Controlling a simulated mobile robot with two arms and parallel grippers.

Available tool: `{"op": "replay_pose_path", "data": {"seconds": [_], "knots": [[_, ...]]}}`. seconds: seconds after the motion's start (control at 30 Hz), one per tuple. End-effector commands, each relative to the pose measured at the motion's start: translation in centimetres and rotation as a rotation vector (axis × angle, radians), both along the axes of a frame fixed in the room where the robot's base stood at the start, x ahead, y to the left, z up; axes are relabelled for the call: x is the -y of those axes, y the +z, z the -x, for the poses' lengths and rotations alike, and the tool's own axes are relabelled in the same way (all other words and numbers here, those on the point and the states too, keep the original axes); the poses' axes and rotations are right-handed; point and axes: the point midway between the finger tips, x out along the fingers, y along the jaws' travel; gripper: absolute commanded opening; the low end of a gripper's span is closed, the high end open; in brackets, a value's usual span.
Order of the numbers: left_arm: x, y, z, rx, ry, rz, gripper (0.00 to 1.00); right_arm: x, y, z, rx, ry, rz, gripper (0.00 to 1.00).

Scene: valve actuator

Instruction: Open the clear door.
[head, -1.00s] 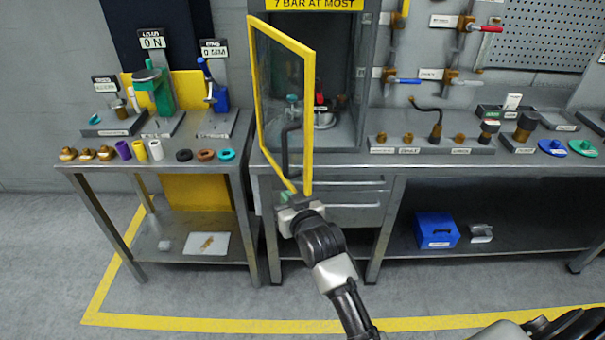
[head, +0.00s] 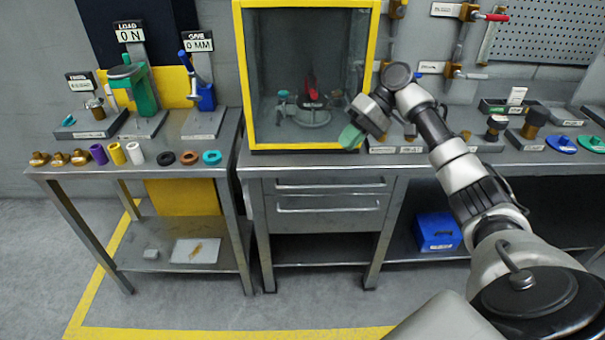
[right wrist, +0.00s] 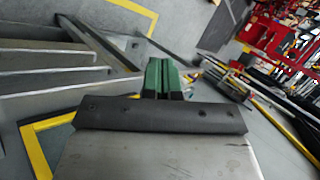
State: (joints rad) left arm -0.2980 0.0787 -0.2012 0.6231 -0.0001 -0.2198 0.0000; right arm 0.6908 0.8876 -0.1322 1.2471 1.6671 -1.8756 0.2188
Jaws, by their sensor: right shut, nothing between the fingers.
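The clear door (head: 308,58) has a yellow frame and lies flat across the front of the grey cabinet, shut as far as I can tell. Through it I see a round fixture (head: 308,112) with a red part and a teal part. My right gripper (head: 350,138), with green fingers, is shut and empty. It appears in front of the lower right corner of the door frame; I cannot tell whether it touches. Its green fingers also show in the right wrist view (right wrist: 164,76). I see no door handle; the gripper may hide it. My left gripper is out of view.
The cabinet stands on a steel bench (head: 325,165) with drawers (head: 328,203). A side table (head: 130,172) at left holds gauges and several coloured rings. Fittings stand right of the cabinet behind my right arm. A blue box (head: 437,231) sits on the lower shelf.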

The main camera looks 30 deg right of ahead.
Motion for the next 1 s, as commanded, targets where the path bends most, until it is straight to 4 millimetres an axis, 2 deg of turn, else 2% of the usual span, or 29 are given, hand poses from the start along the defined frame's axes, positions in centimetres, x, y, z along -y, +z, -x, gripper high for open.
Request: {"op": "replay_pose_path", "data": {"seconds": [0.07, 0.17, 0.37, 0.67, 0.83, 1.0], "knots": [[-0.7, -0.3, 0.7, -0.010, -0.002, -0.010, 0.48, 0.5, 1.0, 0.6, -0.007, 0.019, -0.013, 0.00], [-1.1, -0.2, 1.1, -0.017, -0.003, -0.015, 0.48, 0.2, 1.1, 0.9, -0.012, 0.031, -0.022, 0.00], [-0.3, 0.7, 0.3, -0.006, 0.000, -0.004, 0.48, -2.1, -1.0, 0.7, -0.016, 0.033, -0.023, 0.00], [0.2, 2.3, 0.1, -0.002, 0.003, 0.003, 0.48, -6.8, -5.3, 0.3, -0.014, 0.030, -0.024, 0.00], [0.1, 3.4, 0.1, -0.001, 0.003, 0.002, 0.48, -9.3, -5.3, 0.1, -0.011, 0.031, -0.023, 0.00], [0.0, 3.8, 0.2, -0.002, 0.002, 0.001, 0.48, -10.5, -5.5, 0.0, -0.011, 0.028, -0.021, 0.00]]}}
